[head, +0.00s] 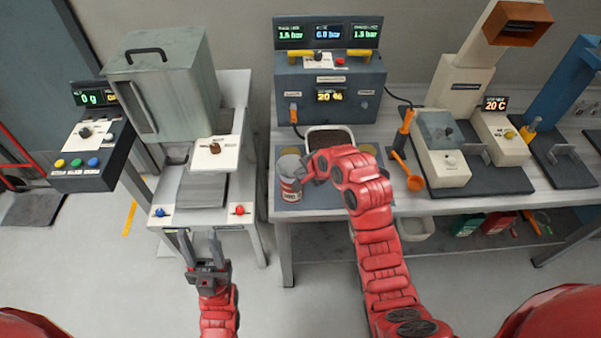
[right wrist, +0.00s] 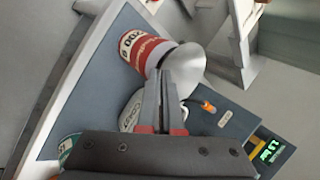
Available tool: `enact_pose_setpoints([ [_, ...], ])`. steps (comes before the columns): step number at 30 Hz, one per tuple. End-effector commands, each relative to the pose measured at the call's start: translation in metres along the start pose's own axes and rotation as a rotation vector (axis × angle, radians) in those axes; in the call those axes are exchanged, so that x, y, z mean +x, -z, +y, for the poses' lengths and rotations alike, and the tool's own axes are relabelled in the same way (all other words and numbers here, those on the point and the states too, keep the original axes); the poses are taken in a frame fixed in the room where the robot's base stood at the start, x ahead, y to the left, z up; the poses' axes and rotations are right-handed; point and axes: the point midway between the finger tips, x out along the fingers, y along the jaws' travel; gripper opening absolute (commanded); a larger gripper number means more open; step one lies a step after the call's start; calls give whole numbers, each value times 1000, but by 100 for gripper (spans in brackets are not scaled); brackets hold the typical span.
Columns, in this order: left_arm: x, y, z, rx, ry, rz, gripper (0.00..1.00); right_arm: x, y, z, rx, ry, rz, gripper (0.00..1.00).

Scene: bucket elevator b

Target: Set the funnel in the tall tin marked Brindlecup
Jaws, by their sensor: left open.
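A red-and-white tin (head: 291,188) stands on the blue-grey mat at the left of the middle bench. It also shows in the right wrist view (right wrist: 147,50), its lettering only partly legible. The pale grey funnel (head: 288,165) is at the tin's mouth, wide end up; it also shows in the right wrist view (right wrist: 195,68). Whether its spout is fully seated is hidden. My right gripper (right wrist: 172,82) looks shut on the funnel's side, close beside the tin's top; my red wrist partly covers it in the head view. My left gripper (head: 197,236) is open and empty before the left stand.
A white-rimmed tray (head: 330,130) sits behind the tin, below the blue control box (head: 328,90). An orange-handled tool (head: 405,125) stands to the right. In the right wrist view, a pale container (right wrist: 130,113) and a green one (right wrist: 70,146) are near my gripper.

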Motion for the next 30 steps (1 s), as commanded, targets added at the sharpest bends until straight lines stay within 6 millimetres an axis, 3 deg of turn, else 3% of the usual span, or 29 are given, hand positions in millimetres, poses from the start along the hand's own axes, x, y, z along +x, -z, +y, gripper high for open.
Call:
enact_pose_setpoints([
  [1,0,0,0,0,0,0,46,1,0,1,1,-3,-1,4],
  [7,0,0,0,0,0,0,46,1,0,2,1,-5,-2,37],
  [30,4,1,0,0,0,0,46,-3,-1,1,4,-13,-5,37],
])
